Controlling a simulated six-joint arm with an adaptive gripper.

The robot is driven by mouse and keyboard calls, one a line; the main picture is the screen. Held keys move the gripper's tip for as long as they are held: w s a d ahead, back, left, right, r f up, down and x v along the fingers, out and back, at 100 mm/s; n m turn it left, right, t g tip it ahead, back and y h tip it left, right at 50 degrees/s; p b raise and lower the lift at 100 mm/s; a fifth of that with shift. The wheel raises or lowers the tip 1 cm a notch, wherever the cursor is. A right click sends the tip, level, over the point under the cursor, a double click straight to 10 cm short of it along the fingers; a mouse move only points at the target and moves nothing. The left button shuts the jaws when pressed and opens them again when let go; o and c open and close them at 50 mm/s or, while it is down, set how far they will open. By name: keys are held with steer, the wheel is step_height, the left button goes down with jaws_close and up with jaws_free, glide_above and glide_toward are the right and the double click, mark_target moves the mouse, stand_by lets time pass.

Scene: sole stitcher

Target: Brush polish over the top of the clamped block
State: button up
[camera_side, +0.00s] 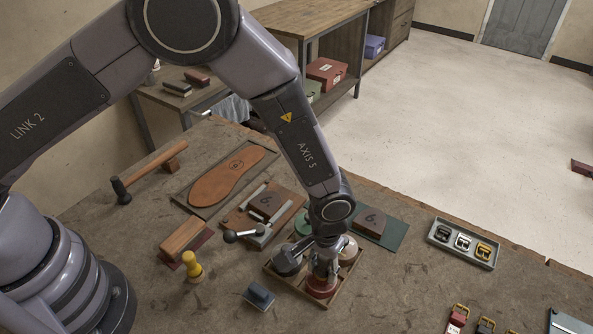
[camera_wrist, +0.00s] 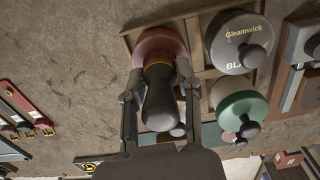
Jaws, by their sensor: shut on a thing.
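The clamped block (camera_side: 267,204) is brown, with a dark mark on its top, and sits in a wooden vise (camera_side: 240,222) with metal bars and a ball-ended handle. My gripper (camera_side: 322,271) is to the right of and nearer than the vise, low over a wooden tray of polish tins. In the wrist view my gripper (camera_wrist: 160,92) is shut on a dark pear-shaped handle (camera_wrist: 160,98) with an orange band. Its lower end meets the red tin (camera_wrist: 158,42), also in the side view (camera_side: 321,288); I cannot tell whether it touches the polish.
The tray (camera_side: 300,292) also holds a black tin (camera_side: 287,262), a green tin (camera_side: 302,223) and a pale tin (camera_side: 349,248). A second block (camera_side: 371,222) lies on a green mat.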

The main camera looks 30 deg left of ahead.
steer(key=shift+r, duration=3.5)
steer(key=shift+a, duration=0.1)
steer(key=w+a+r, duration=0.2)
steer(key=a, duration=0.8)
steer(key=w+a+r, duration=0.2)
steer(key=a+r, duration=0.1)
steer(key=a, duration=0.8)
steer(key=w+a+r, duration=0.2)
steer(key=a+r, duration=0.1)
steer(key=a, duration=0.8)
steer(key=shift+a, duration=0.25)
steer(key=shift+w+r, duration=0.1)
